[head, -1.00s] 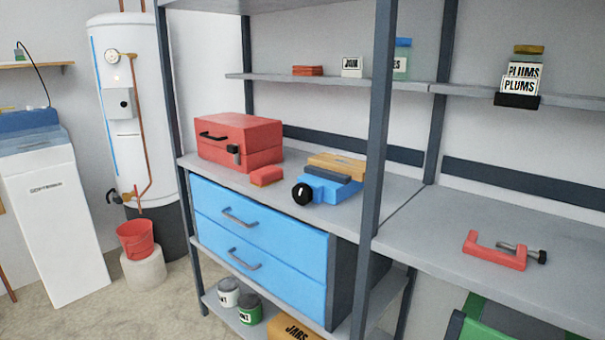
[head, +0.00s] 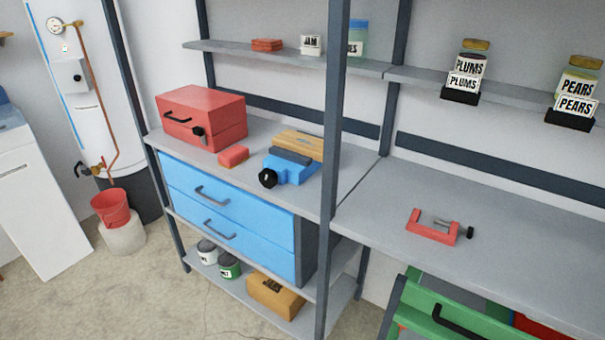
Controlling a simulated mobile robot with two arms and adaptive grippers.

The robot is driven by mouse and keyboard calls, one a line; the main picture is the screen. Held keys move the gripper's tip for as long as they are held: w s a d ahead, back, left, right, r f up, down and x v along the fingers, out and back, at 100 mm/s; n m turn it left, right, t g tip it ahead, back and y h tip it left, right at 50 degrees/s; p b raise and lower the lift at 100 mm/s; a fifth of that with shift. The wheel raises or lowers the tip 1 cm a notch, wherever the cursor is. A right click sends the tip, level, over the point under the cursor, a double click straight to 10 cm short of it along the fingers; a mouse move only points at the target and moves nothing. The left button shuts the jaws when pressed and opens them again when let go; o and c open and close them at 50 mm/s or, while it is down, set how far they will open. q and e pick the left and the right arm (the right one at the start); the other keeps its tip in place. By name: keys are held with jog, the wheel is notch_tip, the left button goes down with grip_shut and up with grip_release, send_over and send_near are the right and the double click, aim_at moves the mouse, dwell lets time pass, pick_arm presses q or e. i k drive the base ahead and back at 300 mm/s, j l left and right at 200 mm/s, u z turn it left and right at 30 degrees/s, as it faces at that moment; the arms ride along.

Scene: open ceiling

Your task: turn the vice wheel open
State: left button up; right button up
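A blue vice (head: 291,167) sits on the grey workbench, left of the dark upright post. Its black round wheel (head: 268,178) is at the vice's front left end, facing the bench's front edge. A wooden block (head: 301,144) lies at the back of the vice; I cannot tell whether the jaws grip it. Neither of my grippers shows in the head view.
A red toolbox (head: 203,117) and a small red block (head: 233,156) are left of the vice. A dark post (head: 334,170) stands just right of it. A red clamp (head: 436,226) lies on the right bench (head: 500,235). Blue drawers (head: 230,212) are below.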

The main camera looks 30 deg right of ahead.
aim_at(268, 179)
jog(key=i+j+z, duration=0.15)
jog(key=z, duration=0.3)
jog(key=i+j+z, duration=0.2)
jog(key=z, duration=0.25)
jog(key=i+j+z, duration=0.15)
jog(key=j+z, duration=0.55)
jog(key=z, duration=0.2)
jog(key=i, duration=0.05)
